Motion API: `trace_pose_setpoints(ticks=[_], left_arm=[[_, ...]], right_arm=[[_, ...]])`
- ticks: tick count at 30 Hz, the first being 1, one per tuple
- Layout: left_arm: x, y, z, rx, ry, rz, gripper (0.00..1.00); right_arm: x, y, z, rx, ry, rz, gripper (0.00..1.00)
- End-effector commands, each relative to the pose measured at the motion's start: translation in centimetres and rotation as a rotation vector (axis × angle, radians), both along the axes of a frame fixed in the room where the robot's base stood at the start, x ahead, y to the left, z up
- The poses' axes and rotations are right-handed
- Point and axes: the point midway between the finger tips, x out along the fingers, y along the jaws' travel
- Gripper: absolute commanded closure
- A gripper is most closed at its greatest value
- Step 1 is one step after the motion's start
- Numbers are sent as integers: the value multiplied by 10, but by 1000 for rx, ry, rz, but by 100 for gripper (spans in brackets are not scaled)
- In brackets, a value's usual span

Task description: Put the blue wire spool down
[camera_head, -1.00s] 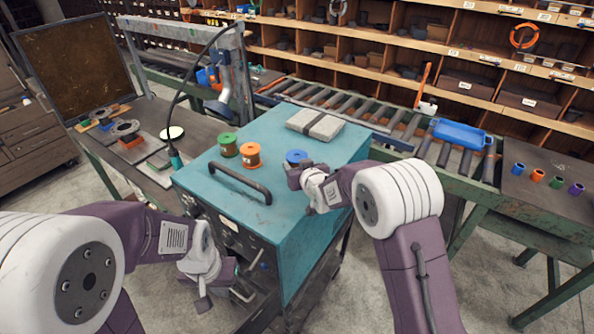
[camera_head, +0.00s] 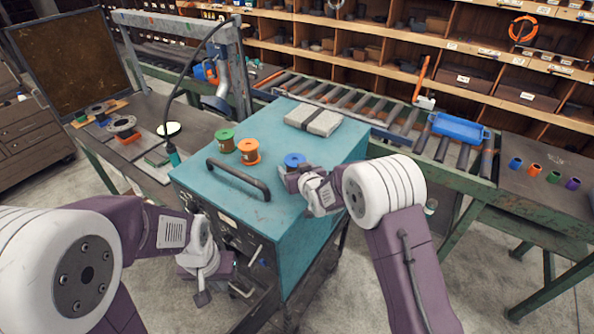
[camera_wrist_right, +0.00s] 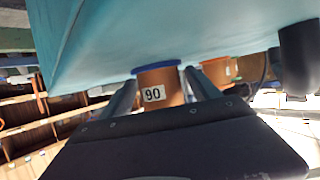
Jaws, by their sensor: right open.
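The blue wire spool (camera_head: 294,160) stands on the teal cabinet top (camera_head: 275,135), near its right front part. In the right wrist view the spool (camera_wrist_right: 160,88) shows a blue flange against the teal surface, a copper-brown body and a label reading 90. My right gripper (camera_head: 288,178) is open, with one finger on each side of the spool. Its fingers also show in the right wrist view (camera_wrist_right: 158,95); I cannot tell whether they touch it. My left gripper (camera_head: 203,294) hangs low in front of the cabinet; its jaws are not clear.
A green spool (camera_head: 225,140) and an orange spool (camera_head: 249,151) stand to the left on the cabinet top. A black handle (camera_head: 238,178) lies near the front edge. A grey strapped block (camera_head: 314,121) lies at the back. A roller conveyor (camera_head: 345,110) runs behind.

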Motion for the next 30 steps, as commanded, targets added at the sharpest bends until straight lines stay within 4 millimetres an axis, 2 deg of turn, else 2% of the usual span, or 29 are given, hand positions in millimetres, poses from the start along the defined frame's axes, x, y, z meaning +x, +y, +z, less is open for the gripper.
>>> trace_pose_setpoints(ticks=[1, 5, 12, 18, 22, 30], left_arm=[[0, 0, 5, 0, 0, 0, 100], [0, 0, -8, 0, 0, 0, 100], [0, 0, -27, 0, 0, 0, 100], [0, 0, -34, 0, 0, 0, 100], [0, 0, -36, 0, 0, 0, 100], [0, 0, -35, 0, 0, 0, 100]], right_arm=[[0, 0, 5, 0, 0, 0, 29], [-17, -6, 7, 0, -1, 0, 29], [-65, -22, 27, 1, -3, 0, 29], [-95, -32, 43, 1, -3, 0, 29], [-104, -35, 47, 0, -1, 0, 29], [-105, -36, 48, 0, 0, 0, 29]])
